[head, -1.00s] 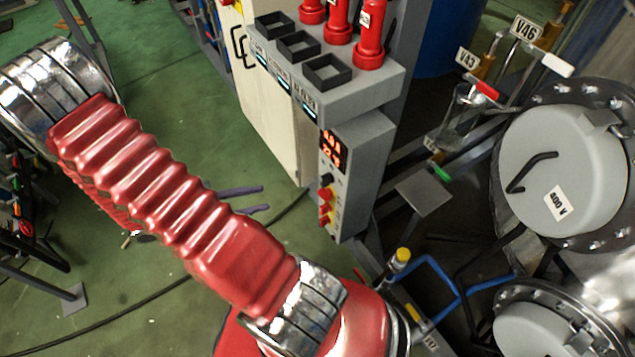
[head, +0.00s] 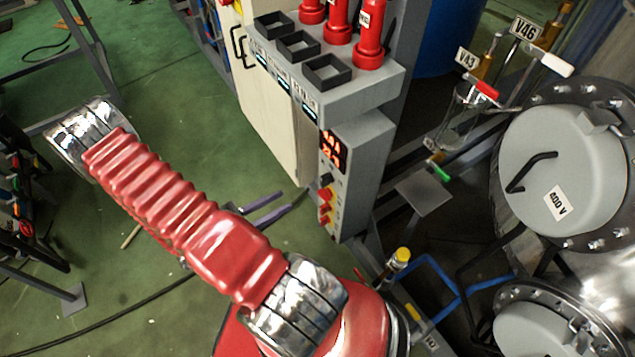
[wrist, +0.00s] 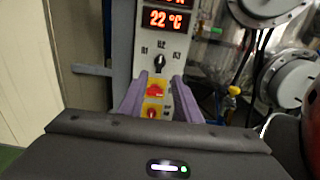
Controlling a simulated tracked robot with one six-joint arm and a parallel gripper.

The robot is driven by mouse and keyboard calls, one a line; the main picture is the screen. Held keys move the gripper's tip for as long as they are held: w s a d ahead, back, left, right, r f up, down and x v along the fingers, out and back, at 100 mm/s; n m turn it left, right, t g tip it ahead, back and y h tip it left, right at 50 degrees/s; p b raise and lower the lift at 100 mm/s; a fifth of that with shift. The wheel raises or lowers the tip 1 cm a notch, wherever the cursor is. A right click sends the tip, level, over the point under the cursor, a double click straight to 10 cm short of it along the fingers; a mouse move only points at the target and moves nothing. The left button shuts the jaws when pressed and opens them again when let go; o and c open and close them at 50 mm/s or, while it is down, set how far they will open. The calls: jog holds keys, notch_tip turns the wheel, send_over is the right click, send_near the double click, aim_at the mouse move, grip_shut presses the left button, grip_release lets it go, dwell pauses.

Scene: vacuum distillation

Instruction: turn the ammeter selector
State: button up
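A grey control panel (head: 357,150) stands right of centre in the head view. It carries a black selector knob (head: 327,179), which also shows in the wrist view (wrist: 160,62) with its pointer roughly upright. Three small position labels sit around the knob, one at left, one above and one at right. My gripper (head: 282,203) has purple fingers and is left of the panel. In the wrist view my gripper (wrist: 155,88) is open and empty, its fingertips apart, below the black knob in the picture. I see no contact with the knob.
Below the black knob are red knobs on yellow plates (wrist: 155,89). Above it is a lit display (wrist: 166,19) reading 22 °C. A steel vessel lid (head: 565,170) and valves stand at the right. Green floor (head: 180,120) is clear left of the cabinet.

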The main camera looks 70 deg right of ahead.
aim_at(321, 180)
jog(key=shift+x, duration=6.85)
jog(key=shift+c, duration=0.2)
grip_shut()
jog(key=shift+a, duration=0.25)
jog(key=shift+d, duration=0.2)
